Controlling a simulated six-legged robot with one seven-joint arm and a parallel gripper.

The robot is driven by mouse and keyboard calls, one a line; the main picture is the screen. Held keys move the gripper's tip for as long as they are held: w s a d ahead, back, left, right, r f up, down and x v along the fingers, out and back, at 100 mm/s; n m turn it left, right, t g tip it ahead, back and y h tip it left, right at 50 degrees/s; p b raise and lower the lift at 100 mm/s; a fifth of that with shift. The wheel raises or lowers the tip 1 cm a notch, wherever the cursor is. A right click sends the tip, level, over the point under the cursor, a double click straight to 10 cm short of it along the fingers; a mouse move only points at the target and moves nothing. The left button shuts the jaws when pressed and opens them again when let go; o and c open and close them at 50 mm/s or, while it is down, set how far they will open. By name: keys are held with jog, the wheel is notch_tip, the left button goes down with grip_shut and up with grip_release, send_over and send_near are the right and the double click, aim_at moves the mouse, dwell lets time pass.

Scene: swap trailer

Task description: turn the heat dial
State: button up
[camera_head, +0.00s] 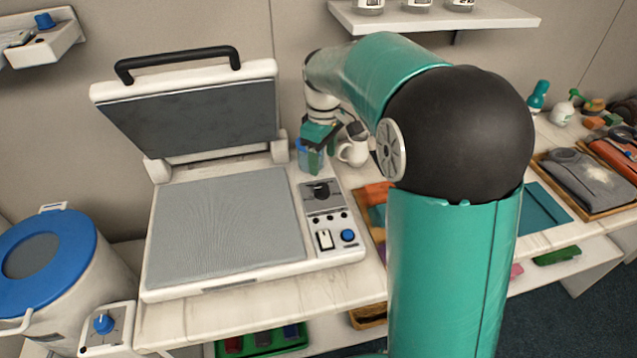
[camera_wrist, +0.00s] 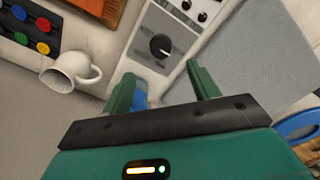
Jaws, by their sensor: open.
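The heat press (camera_head: 225,225) stands on the white table with its lid raised. Its black heat dial (camera_head: 321,190) sits on the control panel at the press's right side. In the wrist view the dial (camera_wrist: 160,46) lies just beyond the fingertips, with a pale pointer line on it. My gripper (camera_head: 313,157) is behind the panel's far end, above and apart from the dial. Its two green fingers (camera_wrist: 163,92) are open with nothing seen held between them. A blue thing shows by the left finger in the wrist view.
A white switch (camera_head: 324,239) and a blue knob (camera_head: 348,236) sit on the same panel. A blue-lidded pot (camera_head: 45,255) with its own blue dial is at left. A shelf (camera_head: 440,16) hangs above.

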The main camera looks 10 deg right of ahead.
aim_at(322, 187)
notch_tip(322, 187, down, 9)
jog(key=shift+s+r, duration=0.1)
jog(key=shift+f, duration=0.45)
jog(key=c, duration=1)
jog(key=shift+o, duration=0.2)
